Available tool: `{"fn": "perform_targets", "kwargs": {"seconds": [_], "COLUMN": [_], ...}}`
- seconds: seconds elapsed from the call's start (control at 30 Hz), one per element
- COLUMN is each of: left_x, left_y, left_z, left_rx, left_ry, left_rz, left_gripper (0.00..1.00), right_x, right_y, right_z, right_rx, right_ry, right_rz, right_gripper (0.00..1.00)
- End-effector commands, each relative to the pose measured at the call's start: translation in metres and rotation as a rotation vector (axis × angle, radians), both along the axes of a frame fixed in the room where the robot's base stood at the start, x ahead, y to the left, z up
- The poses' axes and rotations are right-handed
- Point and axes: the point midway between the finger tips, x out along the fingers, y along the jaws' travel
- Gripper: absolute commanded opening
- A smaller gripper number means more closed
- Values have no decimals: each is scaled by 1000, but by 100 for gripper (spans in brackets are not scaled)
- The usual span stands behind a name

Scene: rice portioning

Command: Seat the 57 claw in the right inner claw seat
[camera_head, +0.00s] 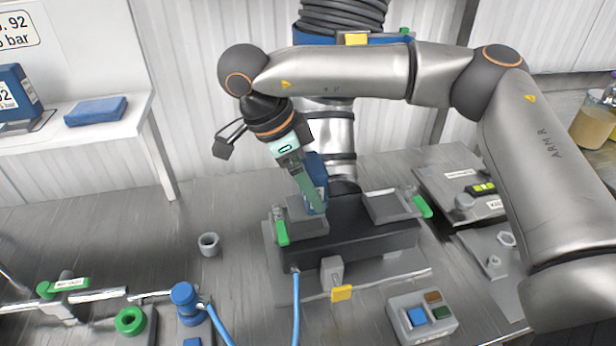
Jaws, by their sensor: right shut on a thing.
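My right gripper (308,188) reaches down from its arm at the top middle. It is shut on a blue block with a small pale label, which I take as the 57 claw (317,172); its number is too small to read. The claw is partly hidden by the green finger and is just above or at the left grey plate (300,222) of the black fixture (345,245). I cannot tell whether it touches. Another grey plate (390,206) lies at the fixture's right end. Which recess is the right inner claw seat is not clear. My left gripper is out of view.
Green levers flank the fixture at left (281,230) and right (422,207). A grey ring (208,244) stands to its left. A button box (421,317) is in front. A blue block marked 92 (14,92) stands on the white side table (85,125).

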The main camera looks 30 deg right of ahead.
Motion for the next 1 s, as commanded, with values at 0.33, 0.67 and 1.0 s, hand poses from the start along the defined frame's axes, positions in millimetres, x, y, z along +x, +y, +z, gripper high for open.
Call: {"fn": "perform_targets", "kwargs": {"seconds": [0.33, 0.67, 1.0], "left_x": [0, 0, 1], "left_y": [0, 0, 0], "left_z": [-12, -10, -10], "left_rx": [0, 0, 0], "left_ry": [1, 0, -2], "left_rz": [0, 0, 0], "left_gripper": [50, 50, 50], "right_x": [0, 0, 0], "right_y": [0, 1, 1], "right_z": [-14, -14, -15], "right_rx": [0, 1, -1], "right_ry": [-2, -2, -2], "right_rz": [1, 1, 0], "right_gripper": [0, 0, 0]}}
